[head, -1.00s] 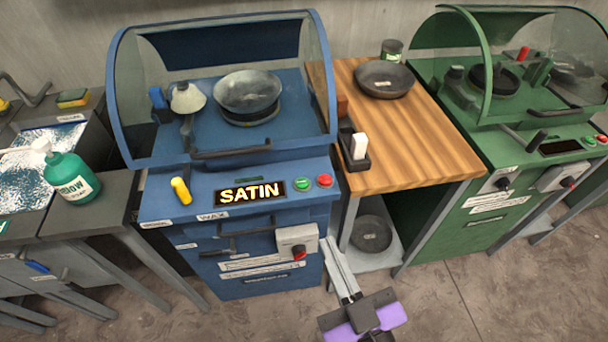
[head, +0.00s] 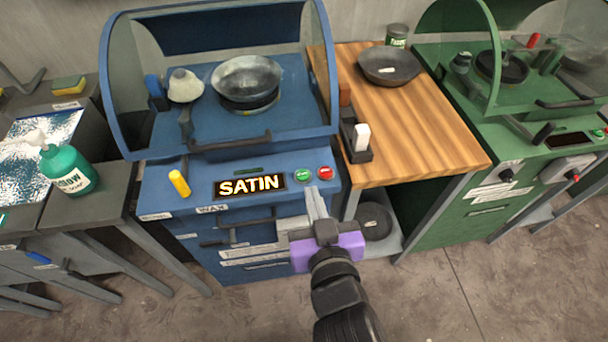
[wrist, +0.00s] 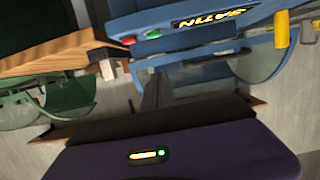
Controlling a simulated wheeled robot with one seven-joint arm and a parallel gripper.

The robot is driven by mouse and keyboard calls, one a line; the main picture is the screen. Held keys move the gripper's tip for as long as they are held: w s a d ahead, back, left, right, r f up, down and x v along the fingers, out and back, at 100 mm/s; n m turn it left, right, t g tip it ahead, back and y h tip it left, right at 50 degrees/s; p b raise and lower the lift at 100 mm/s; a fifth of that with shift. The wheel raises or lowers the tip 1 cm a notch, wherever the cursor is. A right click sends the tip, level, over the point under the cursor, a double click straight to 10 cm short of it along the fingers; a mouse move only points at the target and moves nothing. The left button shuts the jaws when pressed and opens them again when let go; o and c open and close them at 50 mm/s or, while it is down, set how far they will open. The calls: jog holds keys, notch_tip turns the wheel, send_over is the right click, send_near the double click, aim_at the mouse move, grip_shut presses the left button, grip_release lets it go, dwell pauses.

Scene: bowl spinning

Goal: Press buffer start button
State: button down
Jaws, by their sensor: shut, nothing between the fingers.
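The blue buffer machine (head: 160,215) stands in the middle left of the head view under a clear hood. Its front panel has a lit SATIN display (head: 249,186), a green button (head: 303,175) and, to its right, a red button (head: 325,173). Both buttons also show in the wrist view, the green one (wrist: 153,34) beside the red one (wrist: 128,40). My gripper (head: 313,190) is shut and empty, its fingertips at the panel's front edge just below the two buttons. I cannot tell whether the tips touch the panel. A metal bowl (head: 246,75) sits inside the hood.
A wooden table (head: 420,150) with a dark pan (head: 390,66) is to the right, then a green machine (head: 470,215). A green soap bottle (head: 68,172) is at left. Floor in front is clear.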

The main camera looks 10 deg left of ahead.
jog(key=p, duration=0.2)
send_over(304, 178)
jog(key=s, duration=0.1)
notch_tip(304, 178, down, 2)
jog(key=shift+f, duration=0.15)
jog(key=f, duration=0.2)
jog(key=shift+s+f+b, duration=0.2)
jog(key=shift+f+b, duration=0.1)
jog(key=shift+f, duration=0.8)
